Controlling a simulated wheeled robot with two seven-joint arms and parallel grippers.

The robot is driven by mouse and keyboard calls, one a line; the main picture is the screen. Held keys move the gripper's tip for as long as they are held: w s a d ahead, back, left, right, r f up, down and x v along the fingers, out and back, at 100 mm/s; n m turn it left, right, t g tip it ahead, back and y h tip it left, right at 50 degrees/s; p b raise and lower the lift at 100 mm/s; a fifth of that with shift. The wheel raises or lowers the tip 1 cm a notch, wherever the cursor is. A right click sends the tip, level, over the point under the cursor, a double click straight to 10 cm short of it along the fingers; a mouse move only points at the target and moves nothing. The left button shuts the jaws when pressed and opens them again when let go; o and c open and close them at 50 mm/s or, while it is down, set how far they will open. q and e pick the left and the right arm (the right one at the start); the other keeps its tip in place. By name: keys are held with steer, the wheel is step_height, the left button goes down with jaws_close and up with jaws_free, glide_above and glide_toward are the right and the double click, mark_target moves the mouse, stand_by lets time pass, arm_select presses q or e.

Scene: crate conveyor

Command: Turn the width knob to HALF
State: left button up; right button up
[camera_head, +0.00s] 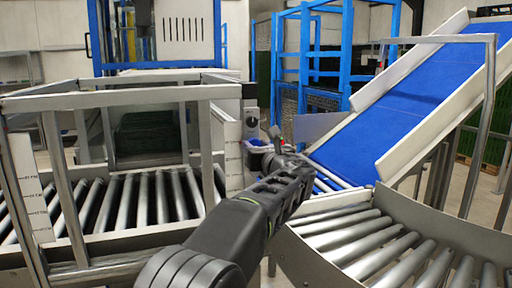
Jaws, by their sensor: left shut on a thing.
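A narrow grey control post (250,95) stands at the right end of the left roller conveyor, with dark round parts on its face. My left arm reaches in from the bottom of the picture. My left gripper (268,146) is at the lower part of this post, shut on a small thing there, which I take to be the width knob. The knob is mostly hidden behind the fingers, so its pointer and the HALF mark cannot be read. My right gripper is not in view.
A roller conveyor (140,196) with a grey metal frame is on the left, with scale marks on its side plates. A curved roller conveyor (370,245) is at the lower right, below a sloping blue belt (400,110). Blue guard frames (317,50) stand behind.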

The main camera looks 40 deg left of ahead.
arm_select(q)
jaws_close()
stand_by(0.3)
steer(key=n+b, duration=0.5)
steer(key=shift+f, duration=0.3)
steer(key=shift+r+n+b, duration=0.1)
steer(key=shift+n+b, duration=5.4)
steer(key=shift+n, duration=4)
